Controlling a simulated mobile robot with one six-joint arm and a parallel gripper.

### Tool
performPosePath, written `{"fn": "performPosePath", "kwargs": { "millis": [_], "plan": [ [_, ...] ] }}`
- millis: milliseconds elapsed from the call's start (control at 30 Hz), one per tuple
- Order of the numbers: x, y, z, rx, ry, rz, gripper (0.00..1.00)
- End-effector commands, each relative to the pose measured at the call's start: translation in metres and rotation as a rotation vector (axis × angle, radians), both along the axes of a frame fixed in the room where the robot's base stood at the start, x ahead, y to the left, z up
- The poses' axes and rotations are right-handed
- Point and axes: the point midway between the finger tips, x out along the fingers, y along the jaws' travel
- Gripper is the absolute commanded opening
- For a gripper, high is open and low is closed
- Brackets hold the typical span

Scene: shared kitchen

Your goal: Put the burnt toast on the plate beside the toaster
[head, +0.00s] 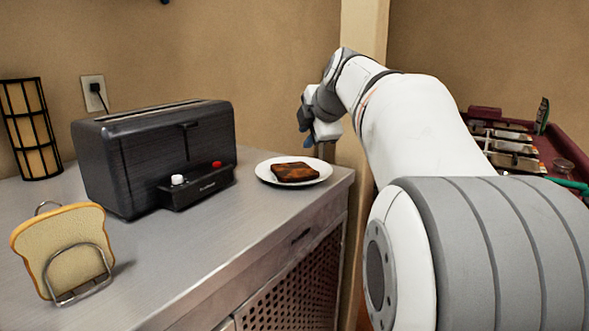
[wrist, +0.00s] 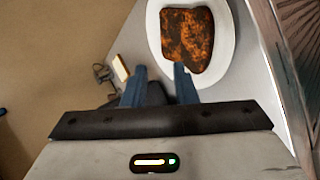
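The burnt toast (head: 295,172) is a dark brown slice with blackened patches. It lies flat on a white plate (head: 263,173) to the right of the black toaster (head: 150,165), near the counter's right end. The toast (wrist: 187,40) and the plate (wrist: 225,75) also show in the wrist view, beyond my fingertips. My gripper (head: 307,130) is above and behind the plate in the head view, apart from the toast. In the wrist view its two blue fingers (wrist: 160,70) stand apart with nothing between them.
A pale bread slice (head: 65,245) stands in a wire holder at the front left. A dark lattice lamp (head: 30,128) is at the back left, near a wall socket (head: 94,92). The counter (head: 215,245) is bare in front of the toaster. A red cart (head: 560,150) holding items is at right.

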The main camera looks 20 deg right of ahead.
Motion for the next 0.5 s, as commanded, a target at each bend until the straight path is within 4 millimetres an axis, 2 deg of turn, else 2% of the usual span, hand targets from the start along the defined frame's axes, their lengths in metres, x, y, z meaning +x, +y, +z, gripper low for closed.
{"fn": "performPosePath", "kwargs": {
  "millis": [367,500],
  "plan": [
    [-0.002,0.001,0.003,0.0,0.0,0.001,0.26],
    [-0.006,0.001,0.018,0.0,-0.001,0.001,0.26]
  ]
}}
